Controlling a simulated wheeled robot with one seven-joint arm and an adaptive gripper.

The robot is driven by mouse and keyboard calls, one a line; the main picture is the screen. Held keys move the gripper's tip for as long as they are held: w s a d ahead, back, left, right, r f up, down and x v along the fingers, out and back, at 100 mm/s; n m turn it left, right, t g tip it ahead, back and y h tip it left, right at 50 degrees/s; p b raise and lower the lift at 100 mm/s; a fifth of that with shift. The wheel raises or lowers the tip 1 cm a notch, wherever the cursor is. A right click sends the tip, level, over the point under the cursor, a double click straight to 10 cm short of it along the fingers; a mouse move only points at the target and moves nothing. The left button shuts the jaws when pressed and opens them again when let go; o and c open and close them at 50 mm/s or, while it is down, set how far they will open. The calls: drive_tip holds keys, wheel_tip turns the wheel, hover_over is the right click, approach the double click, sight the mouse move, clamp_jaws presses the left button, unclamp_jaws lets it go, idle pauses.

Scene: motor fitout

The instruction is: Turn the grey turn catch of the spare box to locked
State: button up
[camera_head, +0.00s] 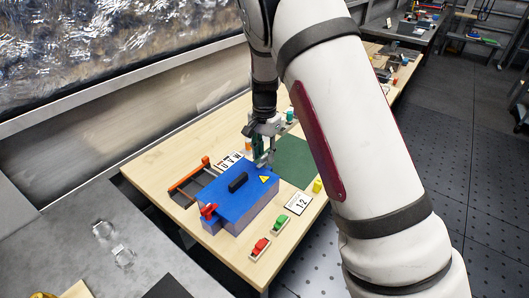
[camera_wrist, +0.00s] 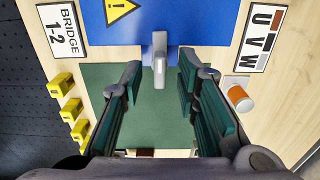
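The spare box is blue with a black handle and a yellow warning sign on its lid, and it stands on the wooden table in the head view (camera_head: 236,203). Its near edge also shows at the top of the wrist view (camera_wrist: 200,22). The grey turn catch (camera_wrist: 159,63) sits at the middle of that edge, with its lever pointing down in the wrist picture, away from the box. My gripper (camera_wrist: 160,73) is open, its fingers on either side of the catch with gaps on both sides. In the head view my gripper (camera_head: 262,152) is at the box's far end, and the catch cannot be made out there.
A green mat (camera_wrist: 155,128) lies below my gripper. A white-and-orange cylinder (camera_wrist: 240,97), the UVW card (camera_wrist: 264,38), the BRIDGE card (camera_wrist: 62,30) and several yellow blocks (camera_wrist: 70,108) flank it. A red catch (camera_head: 208,210) is on the box's other end.

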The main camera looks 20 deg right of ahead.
sight(265, 155)
wheel_tip(265, 155, up, 12)
idle(0.6)
drive_tip(key=s+r+n+t+y, duration=0.1)
drive_tip(key=s+r+n, duration=0.2)
drive_tip(key=s+r, duration=0.45)
drive_tip(key=s+r+n+t, duration=0.15)
drive_tip(key=s+r, duration=0.35)
drive_tip(key=s, duration=0.5)
drive_tip(key=s+n+t+h, duration=0.1)
drive_tip(key=s+n, duration=0.5)
drive_tip(key=s, duration=0.9)
drive_tip(key=shift+s+d+f+t, duration=0.35)
drive_tip(key=shift+s+t, duration=0.05)
drive_tip(key=shift+t, duration=0.35)
